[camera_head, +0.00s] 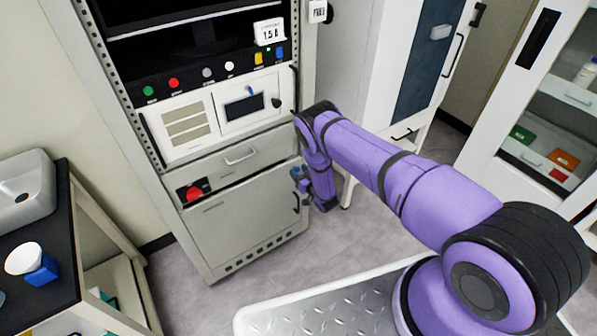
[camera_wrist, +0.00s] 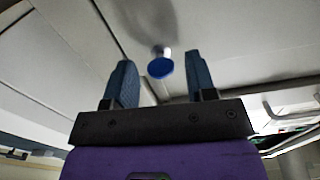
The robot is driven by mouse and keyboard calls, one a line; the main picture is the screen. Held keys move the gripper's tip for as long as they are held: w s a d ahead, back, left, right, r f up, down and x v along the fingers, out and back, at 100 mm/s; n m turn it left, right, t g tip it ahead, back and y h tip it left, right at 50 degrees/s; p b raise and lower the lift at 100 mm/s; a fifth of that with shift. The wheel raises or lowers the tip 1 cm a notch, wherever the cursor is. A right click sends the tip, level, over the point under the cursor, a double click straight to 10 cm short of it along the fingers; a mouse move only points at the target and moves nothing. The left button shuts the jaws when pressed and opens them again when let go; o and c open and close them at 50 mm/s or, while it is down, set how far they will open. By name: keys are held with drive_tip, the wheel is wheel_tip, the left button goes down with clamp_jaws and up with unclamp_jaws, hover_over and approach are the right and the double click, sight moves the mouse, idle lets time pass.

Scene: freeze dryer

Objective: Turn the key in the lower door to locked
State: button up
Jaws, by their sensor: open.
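The lower door (camera_head: 245,222) is a light grey panel at the bottom of the rack cabinet and looks closed. My gripper (camera_head: 299,180) is at its upper right edge in the head view. In the wrist view, its two blue-grey fingers are apart. The key (camera_wrist: 160,67) has a round blue head on a small silver lock and shows in the gap between the fingers, touching neither. Whether it lies between the fingertips or just beyond them is hard to tell. In the head view, my gripper and arm hide the key. Its turn angle is unclear.
A drawer with a handle (camera_head: 240,156) and a red knob (camera_head: 194,193) lie above and left of the lower door. A black door handle (camera_head: 296,203) is close below my gripper. A white cabinet (camera_head: 345,70) stands right. Floor (camera_head: 262,275) before the door is clear.

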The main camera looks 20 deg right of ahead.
drive_tip(key=shift+w+a, duration=0.1)
drive_tip(key=shift+w, duration=0.25)
drive_tip(key=shift+c, duration=0.2)
drive_tip(key=c, duration=0.9)
